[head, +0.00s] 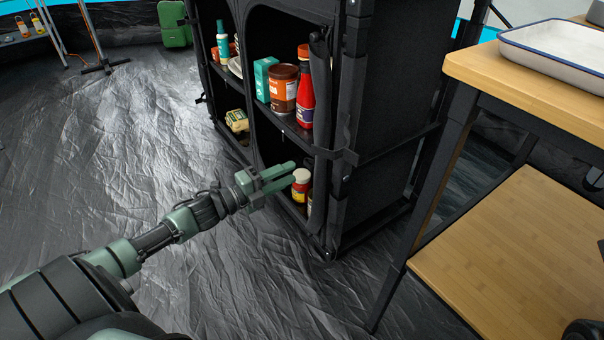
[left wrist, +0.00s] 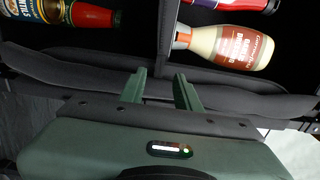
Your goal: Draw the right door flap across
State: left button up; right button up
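The right door flap (head: 320,90) is a dark fabric roll hanging upright along the right front edge of the black shelf cabinet (head: 380,110). The right opening is uncovered and its shelves show. My left gripper (head: 291,173) is at the lower part of this opening, just left of the flap. In the left wrist view its two green fingers (left wrist: 160,78) are spread with a gap between them. A dark rolled fabric edge (left wrist: 270,103) crosses behind or beside them. I cannot tell whether the fingers touch it. My right gripper is not in view.
A red sauce bottle (head: 306,95), brown jar (head: 283,90) and teal box (head: 265,78) stand on the upper shelf. A small jar (head: 301,184) stands low, close to the left fingers. A wooden table (head: 520,85) is at right.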

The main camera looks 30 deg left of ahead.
aim_at(307, 166)
pick_arm(q)
jog(key=b+x, duration=0.1)
jog(key=x, duration=0.3)
jog(key=shift+w+d+f+b, duration=0.1)
jog(key=shift+w+b, duration=0.2)
jog(key=shift+w, duration=0.05)
grip_shut()
dwell(1.2)
